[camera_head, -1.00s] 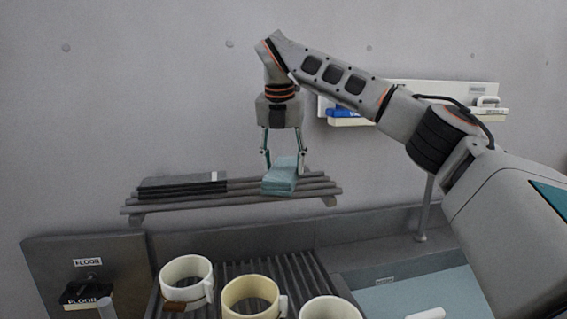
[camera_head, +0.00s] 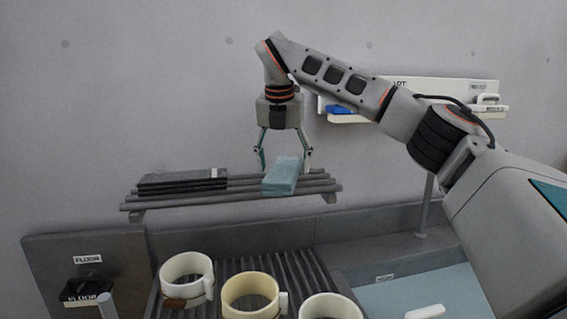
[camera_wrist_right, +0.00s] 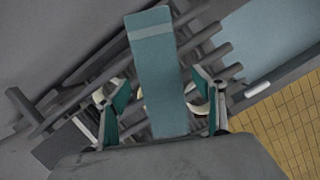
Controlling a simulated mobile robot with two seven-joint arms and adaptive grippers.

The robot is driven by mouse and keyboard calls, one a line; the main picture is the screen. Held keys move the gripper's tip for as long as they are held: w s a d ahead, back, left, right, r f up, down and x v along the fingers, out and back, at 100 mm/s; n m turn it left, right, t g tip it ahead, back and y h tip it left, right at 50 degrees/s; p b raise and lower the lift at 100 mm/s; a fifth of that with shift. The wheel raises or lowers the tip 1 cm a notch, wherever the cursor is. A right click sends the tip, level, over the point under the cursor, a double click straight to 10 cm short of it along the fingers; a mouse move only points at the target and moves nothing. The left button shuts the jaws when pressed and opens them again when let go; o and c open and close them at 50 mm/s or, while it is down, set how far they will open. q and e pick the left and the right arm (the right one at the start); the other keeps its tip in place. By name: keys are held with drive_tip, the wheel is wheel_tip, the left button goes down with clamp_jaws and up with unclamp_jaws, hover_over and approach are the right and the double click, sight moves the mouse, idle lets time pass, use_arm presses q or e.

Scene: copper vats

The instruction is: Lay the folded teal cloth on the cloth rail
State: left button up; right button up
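The folded teal cloth (camera_head: 282,177) lies across the bars of the cloth rail (camera_head: 325,188), right of the rail's middle. It also shows in the right wrist view (camera_wrist_right: 156,70), long and flat between the fingers. My right gripper (camera_head: 284,168) is just above and around the cloth, with its fingers spread wider than the cloth. In the right wrist view the open fingers (camera_wrist_right: 160,108) stand clear on both sides of it. My left gripper is not in view.
A folded dark cloth (camera_head: 182,182) lies on the rail's left part. Below, several cream mugs (camera_head: 250,296) stand on a slatted rack (camera_head: 292,262). A white wall shelf (camera_head: 440,92) is behind my right arm. A board marked FLOOR (camera_head: 60,250) is at the lower left.

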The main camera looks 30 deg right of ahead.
sight(281, 173)
drive_tip(key=v, duration=1.2)
drive_tip(key=shift+d, duration=0.1)
